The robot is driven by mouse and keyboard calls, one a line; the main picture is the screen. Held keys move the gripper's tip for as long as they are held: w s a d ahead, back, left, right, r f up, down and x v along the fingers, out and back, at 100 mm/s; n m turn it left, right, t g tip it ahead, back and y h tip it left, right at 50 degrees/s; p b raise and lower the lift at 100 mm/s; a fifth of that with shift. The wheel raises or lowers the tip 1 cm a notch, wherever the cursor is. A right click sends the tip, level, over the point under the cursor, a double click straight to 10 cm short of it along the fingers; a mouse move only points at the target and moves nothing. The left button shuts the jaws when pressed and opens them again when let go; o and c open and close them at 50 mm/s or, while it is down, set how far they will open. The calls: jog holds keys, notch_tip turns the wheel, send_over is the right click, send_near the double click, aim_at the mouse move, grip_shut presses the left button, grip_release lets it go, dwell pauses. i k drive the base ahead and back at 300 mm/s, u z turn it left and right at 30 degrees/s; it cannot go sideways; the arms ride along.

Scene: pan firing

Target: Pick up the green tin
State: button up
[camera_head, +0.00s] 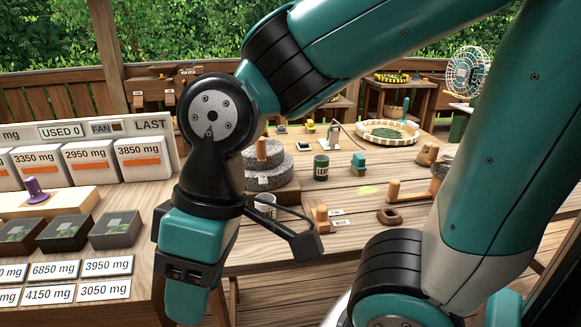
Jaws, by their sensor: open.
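The green tin (321,168), a small dark green cylinder with a pale label, stands upright on the wooden table (372,205), right of the stacked grey stone discs. My gripper (242,265) is in front of the table, nearer the camera and to the lower left of the tin. It is open, well apart from the tin, and I see nothing held in it. Part of the gripper is hidden behind its own body.
Right of the tin is a small teal-topped block (358,164). Left are grey stone discs (268,165) and a white mug (265,206), partly hidden by my arm. A round tray (388,134) stands behind. A brown ring (391,217) and wooden blocks lie nearer.

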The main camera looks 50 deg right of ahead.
aim_at(321, 162)
jog(key=z, duration=0.55)
jog(key=i, duration=0.85)
jog(key=z, duration=0.8)
